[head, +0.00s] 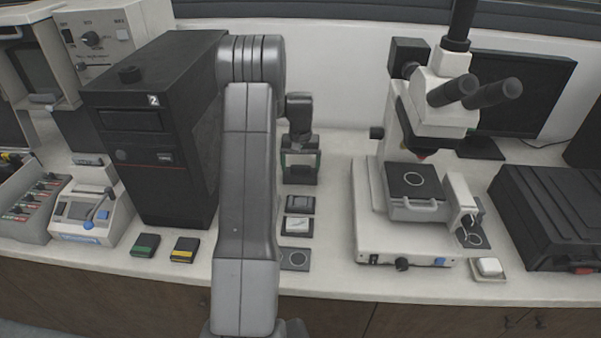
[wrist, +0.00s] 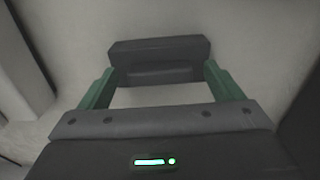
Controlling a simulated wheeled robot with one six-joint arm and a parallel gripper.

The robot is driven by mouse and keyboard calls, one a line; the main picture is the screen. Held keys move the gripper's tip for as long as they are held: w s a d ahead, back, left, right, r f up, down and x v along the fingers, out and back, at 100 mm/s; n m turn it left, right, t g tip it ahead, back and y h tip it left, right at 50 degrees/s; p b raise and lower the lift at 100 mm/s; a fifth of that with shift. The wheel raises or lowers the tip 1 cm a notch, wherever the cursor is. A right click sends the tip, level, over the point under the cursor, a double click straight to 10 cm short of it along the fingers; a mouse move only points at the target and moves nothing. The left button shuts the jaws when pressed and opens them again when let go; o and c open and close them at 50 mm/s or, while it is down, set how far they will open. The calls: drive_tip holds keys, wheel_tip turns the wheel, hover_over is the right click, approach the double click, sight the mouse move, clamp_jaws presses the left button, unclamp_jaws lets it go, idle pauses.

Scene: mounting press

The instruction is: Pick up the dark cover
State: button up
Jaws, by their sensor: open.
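The dark cover (wrist: 160,52) is a dark block with a stepped front on the pale bench top, at the upper middle of the wrist view. In the head view it appears as a dark piece (head: 299,178) just below my gripper (head: 300,160), behind the small pads. My gripper is open. In the wrist view its two green fingers (wrist: 160,72) reach toward the two ends of the cover, with pale surface showing between the palm and the cover. I cannot tell whether the fingertips touch it.
A black computer tower (head: 150,130) stands left of my arm. A microscope (head: 415,190) stands to the right, with a black case (head: 555,215) beyond it. Small pads, including a white one (head: 297,226), lie in front of the cover. My arm hides part of the bench.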

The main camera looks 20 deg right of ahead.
drive_tip(key=c, duration=1.1)
drive_tip(key=shift+r, duration=0.1)
